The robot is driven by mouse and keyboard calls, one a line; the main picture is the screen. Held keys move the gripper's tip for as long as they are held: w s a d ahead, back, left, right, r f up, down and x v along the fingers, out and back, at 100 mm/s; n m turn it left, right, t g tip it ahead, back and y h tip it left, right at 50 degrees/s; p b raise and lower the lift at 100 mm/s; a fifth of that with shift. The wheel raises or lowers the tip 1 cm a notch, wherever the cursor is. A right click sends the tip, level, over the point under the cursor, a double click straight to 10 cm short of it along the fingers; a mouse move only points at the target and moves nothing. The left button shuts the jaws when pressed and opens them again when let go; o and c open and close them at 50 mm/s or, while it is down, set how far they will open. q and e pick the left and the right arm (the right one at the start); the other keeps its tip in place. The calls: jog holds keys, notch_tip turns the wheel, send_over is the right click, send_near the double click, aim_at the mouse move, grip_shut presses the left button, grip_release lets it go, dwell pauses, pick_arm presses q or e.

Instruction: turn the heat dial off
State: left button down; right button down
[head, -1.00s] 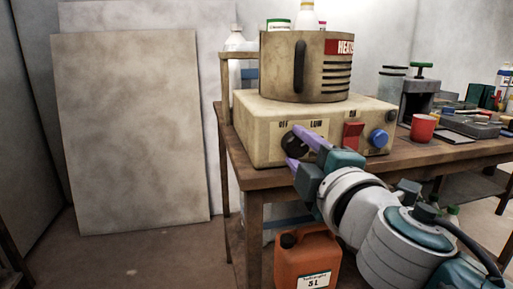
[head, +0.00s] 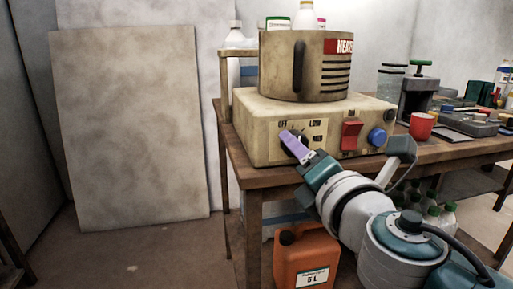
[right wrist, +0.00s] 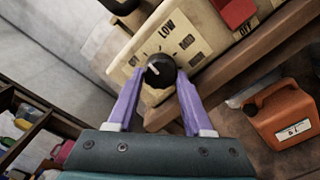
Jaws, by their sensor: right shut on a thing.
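The heat dial is a round black knob with a white pointer line (right wrist: 160,70) on the front of the cream heater box (head: 262,145). In the head view the purple fingers mostly hide it. My right gripper (head: 297,146) is shut on the dial, one finger on each side of it in the right wrist view (right wrist: 158,90). The pointer line slants up and left in that view, towards the leftmost mark and away from LOW and MID. In the head view OFF and LOW show above the dial. My left gripper is not in view.
A red switch (head: 351,134) and a blue knob (head: 377,137) sit right of the dial. A metal vat (head: 283,70) stands on the box. A red cup (head: 422,126) is on the table (head: 240,165). An orange can (head: 305,260) stands below.

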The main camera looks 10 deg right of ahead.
jog(key=shift+n, duration=0.7)
jog(key=shift+c, duration=1.5)
grip_release()
jog(key=s+p, duration=0.1)
jog(key=s, duration=0.9)
jog(key=shift+d, duration=0.2)
